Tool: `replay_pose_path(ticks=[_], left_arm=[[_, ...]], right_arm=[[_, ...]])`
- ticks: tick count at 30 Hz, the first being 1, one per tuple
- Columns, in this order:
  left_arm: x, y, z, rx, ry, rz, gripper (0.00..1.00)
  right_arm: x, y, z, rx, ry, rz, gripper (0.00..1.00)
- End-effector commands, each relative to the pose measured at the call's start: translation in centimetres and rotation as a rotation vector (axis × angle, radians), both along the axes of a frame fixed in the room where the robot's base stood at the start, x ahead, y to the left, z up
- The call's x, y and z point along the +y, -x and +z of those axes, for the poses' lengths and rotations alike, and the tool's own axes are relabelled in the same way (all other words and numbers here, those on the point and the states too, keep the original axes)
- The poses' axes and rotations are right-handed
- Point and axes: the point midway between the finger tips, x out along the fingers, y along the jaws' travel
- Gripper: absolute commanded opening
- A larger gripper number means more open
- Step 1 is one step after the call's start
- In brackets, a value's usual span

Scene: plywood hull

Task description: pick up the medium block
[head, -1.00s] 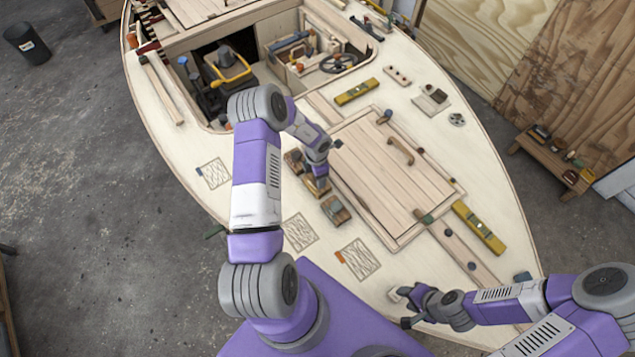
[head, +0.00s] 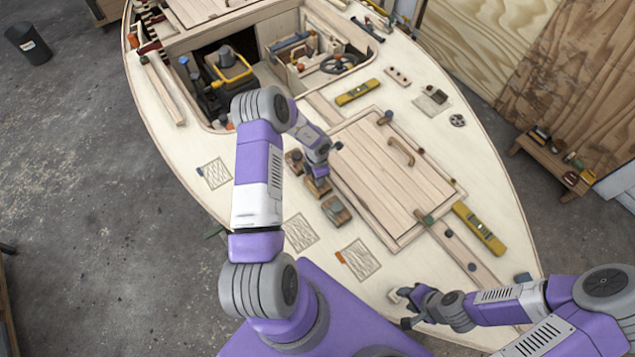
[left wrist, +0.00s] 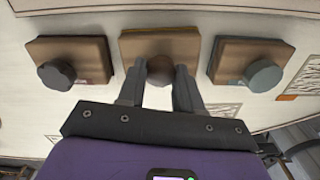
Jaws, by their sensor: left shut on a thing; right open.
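Three wooden blocks with round knobs stand in a row on the pale deck. The middle block (left wrist: 160,44) has a dark brown knob and a yellowish far edge; it also shows in the head view (head: 317,188). My left gripper (left wrist: 160,80) is shut on its knob, with one finger at each side. The left block (left wrist: 75,54) has a dark grey knob and the right block (left wrist: 242,58) a grey-green one. I cannot tell whether the middle block touches the deck. My right gripper (head: 408,308) is open, low over the deck at the front right.
A closed hatch (head: 385,170) with a handle lies right of the blocks. Yellow levels (head: 480,228) lie on the deck. An open cockpit with tools is behind. Hatched squares (head: 300,232) mark the deck in front, where there is free room.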

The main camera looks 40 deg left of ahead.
Motion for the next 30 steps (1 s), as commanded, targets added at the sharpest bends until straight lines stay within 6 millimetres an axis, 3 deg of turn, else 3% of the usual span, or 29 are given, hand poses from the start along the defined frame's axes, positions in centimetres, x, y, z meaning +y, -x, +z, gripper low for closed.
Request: replay_pose_path(ticks=[7, 19, 24, 30], left_arm=[[0.1, -0.1, 1.3, -0.003, -0.002, 0.001, 0.00], [0.1, -0.1, 8.8, -0.003, -0.002, 0.001, 0.00], [0.1, 0.0, 10.0, 0.000, -0.001, 0.001, 0.00], [0.0, 0.0, 10.1, 0.000, 0.000, 0.000, 0.00]], right_arm=[[0.0, 0.0, 0.0, 0.000, 0.000, 0.000, 0.43], [0.0, 0.0, 0.3, 0.000, 0.000, 0.000, 0.43], [0.0, 0.0, 0.3, 0.000, 0.000, 0.000, 0.43], [0.0, 0.0, 0.3, 0.000, 0.000, 0.000, 0.43]])
